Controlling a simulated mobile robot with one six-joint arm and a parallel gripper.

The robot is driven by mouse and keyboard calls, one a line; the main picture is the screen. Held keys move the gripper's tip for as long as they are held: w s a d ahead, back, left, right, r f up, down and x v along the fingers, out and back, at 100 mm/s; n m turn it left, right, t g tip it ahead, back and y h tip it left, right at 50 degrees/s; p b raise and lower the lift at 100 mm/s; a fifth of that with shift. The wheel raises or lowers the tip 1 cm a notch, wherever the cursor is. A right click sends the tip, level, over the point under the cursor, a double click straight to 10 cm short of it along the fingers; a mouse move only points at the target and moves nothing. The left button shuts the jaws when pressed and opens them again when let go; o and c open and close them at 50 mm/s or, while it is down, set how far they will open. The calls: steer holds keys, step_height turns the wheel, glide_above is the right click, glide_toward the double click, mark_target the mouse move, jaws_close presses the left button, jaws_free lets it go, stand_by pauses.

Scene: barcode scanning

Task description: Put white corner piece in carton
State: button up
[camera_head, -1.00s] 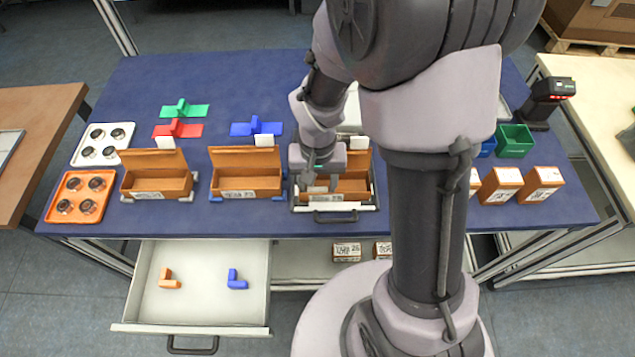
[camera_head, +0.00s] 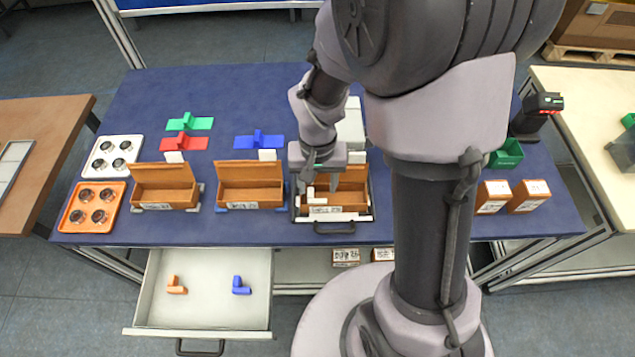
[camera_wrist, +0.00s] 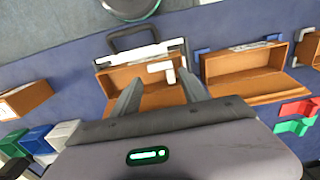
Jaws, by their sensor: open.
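The white corner piece (camera_wrist: 160,68) is an L shape between and just beyond my fingertips in the wrist view. It also shows at the front left of the carton opening in the head view (camera_head: 311,195). The brown carton (camera_head: 350,197) is open, with its lid flap up at the back, and sits in a dark-handled holder. I cannot tell whether the piece rests on the carton floor or is still above it. My gripper (camera_head: 318,186) is open over the carton, with one finger on each side of the piece (camera_wrist: 160,84).
Two more open cartons (camera_head: 251,196) (camera_head: 165,196) stand to the left on the blue table (camera_head: 240,95). An open drawer (camera_head: 205,310) below holds orange and blue corner pieces. Closed cartons (camera_head: 530,196), a green bin (camera_head: 507,155) and a scanner (camera_head: 538,110) stand right.

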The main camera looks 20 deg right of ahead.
mark_target(317, 200)
steer(key=o, duration=0.6)
steer(key=shift+c, duration=0.2)
step_height(317, 200, up, 17)
steer(key=p, duration=0.5)
steer(key=shift+r+p, duration=0.15)
steer(key=shift+p, duration=0.25)
steer(key=s+a+f+t+y+b, duration=0.1)
steer(key=s+t+b, duration=0.2)
steer(key=s+b, duration=0.3)
steer(key=s+a+t+y+b, duration=0.1)
steer(key=s+a+t+b, duration=0.1)
steer(key=s+b, duration=0.3)
steer(key=shift+s+a+f+m+t+b, duration=0.3)
steer(key=shift+s+f+m+t+b, duration=0.1)
steer(key=shift+b, duration=0.1)
